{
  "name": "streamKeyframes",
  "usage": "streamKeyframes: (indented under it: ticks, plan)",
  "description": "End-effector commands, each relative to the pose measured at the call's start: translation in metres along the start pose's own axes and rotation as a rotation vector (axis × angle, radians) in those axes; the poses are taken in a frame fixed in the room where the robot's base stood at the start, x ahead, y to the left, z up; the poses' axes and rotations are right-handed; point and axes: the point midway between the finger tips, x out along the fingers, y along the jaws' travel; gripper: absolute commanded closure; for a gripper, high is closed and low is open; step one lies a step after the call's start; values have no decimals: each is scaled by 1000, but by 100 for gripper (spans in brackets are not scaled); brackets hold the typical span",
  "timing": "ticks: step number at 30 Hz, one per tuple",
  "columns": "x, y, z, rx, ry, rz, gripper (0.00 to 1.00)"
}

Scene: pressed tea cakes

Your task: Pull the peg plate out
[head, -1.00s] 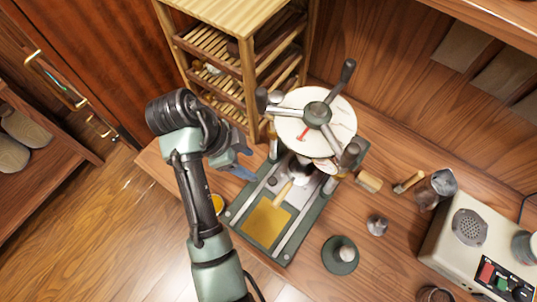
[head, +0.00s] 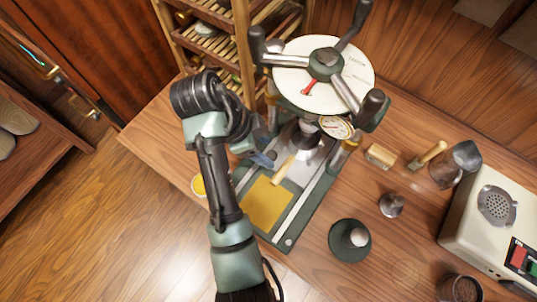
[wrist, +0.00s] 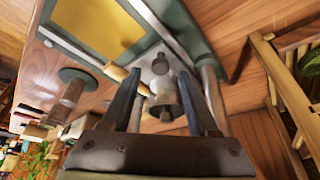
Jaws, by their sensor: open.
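The peg plate (head: 318,157) is a grey metal plate between the rails of the green press base, under the ram. Its pale wooden peg (head: 283,169) points toward the gold square at the front of the base. In the wrist view the peg (wrist: 119,73) lies just beside the left finger; I cannot tell whether they touch. My gripper (head: 264,150) is open and empty, at the left side of the press near the peg. In the wrist view its two dark blue fingers (wrist: 160,76) stand apart, with the press ram (wrist: 163,100) showing between them. The arm hides part of the base.
The press's white dial and spoked handle (head: 326,66) rise just right of my arm. A slatted wooden rack (head: 243,50) stands behind. A green weight (head: 349,240), a metal cup (head: 391,204), a wooden block (head: 380,156) and a beige machine (head: 490,215) are to the right.

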Motion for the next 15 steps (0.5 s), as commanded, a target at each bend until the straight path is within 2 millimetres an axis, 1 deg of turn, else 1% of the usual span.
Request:
streamKeyframes:
  ticks: [1, 6, 15]
  plan:
    - [8, 1, 0, 0, 0, 3, 40]
    - [22, 0, 0, 0, 0, 1, 40]
    - [25, 0, 0, 0, 0, 0, 40]
